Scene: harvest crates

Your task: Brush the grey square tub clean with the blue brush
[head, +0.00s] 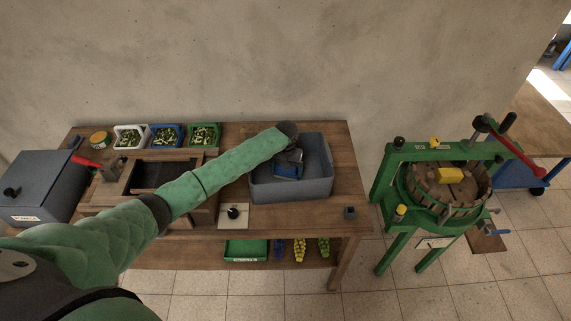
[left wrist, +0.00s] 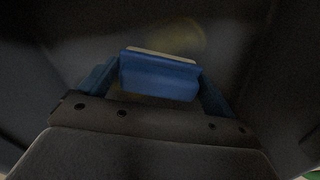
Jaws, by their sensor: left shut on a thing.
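The grey square tub (head: 318,158) stands on the right part of the wooden table. My left arm reaches in from the left, and my left gripper (head: 289,165) is down inside the tub, towards its left side. It is shut on the blue brush (left wrist: 158,77), which lies between the two fingers in the left wrist view. The brush also shows in the head view (head: 287,172), partly hidden by the wrist. A dim yellowish-brown patch (left wrist: 183,36) shows beyond the brush on the tub's dark inside. I cannot tell if the brush touches the tub. My right gripper is not in view.
Several small crates of green produce, such as the blue one (head: 167,136), line the table's back. A grey box (head: 40,187) stands at the far left. A white board with a black knob (head: 234,217) lies left of the tub. A green press (head: 440,185) stands right of the table.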

